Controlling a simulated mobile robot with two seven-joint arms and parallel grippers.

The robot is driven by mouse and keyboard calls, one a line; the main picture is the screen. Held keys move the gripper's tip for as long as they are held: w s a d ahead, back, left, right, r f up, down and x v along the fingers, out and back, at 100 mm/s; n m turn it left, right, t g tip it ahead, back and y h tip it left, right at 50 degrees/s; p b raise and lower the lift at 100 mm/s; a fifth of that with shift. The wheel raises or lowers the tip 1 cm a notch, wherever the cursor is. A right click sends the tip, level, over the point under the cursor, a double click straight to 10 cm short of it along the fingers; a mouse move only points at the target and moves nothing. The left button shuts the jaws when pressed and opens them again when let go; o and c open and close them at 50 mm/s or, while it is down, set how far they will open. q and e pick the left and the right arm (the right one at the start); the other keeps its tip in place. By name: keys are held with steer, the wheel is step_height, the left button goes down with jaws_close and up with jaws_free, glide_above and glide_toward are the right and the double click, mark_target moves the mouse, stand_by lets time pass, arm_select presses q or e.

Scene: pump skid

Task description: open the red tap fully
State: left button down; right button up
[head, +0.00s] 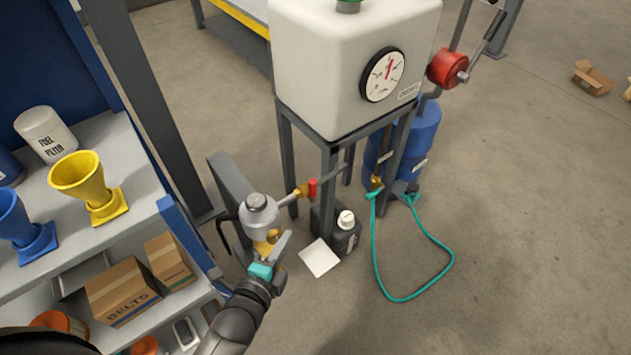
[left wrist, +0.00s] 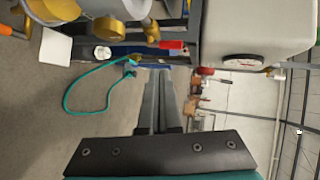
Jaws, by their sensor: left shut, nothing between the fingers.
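The red tap (head: 312,188) is a small red handle on a brass valve body (head: 300,193), beside the tank stand's front leg. A short pipe joins it to a grey filter housing (head: 258,212). In the left wrist view the red handle (left wrist: 172,44) shows above the fingers, beside brass fittings (left wrist: 150,30). My left gripper (head: 284,243) is shut and empty, below and a little left of the tap in the head view, close to the housing. Its fingers (left wrist: 160,76) are together and apart from the handle. My right gripper is not in view.
A white tank (head: 345,110) with a gauge (head: 382,74) stands on a grey frame. A teal hose (head: 376,260) loops on the floor. A shelf with funnels (head: 90,185) and boxes is at left.

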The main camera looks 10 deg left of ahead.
arm_select(q)
steer(key=shift+w+r, duration=0.1)
steer(key=shift+r, duration=0.05)
steer(key=shift+w, duration=0.1)
steer(key=b, duration=0.3)
glide_toward(312, 192)
steer(key=b+x, duration=0.2)
steer(key=x, duration=0.1)
steer(key=b+x, duration=0.1)
steer(key=x, duration=0.1)
steer(key=shift+a+f, duration=0.1)
steer(key=shift+f, duration=0.2)
steer(key=shift+w+r+b, duration=0.1)
steer(key=shift+w+b, duration=0.2)
steer(key=shift+w, duration=0.35)
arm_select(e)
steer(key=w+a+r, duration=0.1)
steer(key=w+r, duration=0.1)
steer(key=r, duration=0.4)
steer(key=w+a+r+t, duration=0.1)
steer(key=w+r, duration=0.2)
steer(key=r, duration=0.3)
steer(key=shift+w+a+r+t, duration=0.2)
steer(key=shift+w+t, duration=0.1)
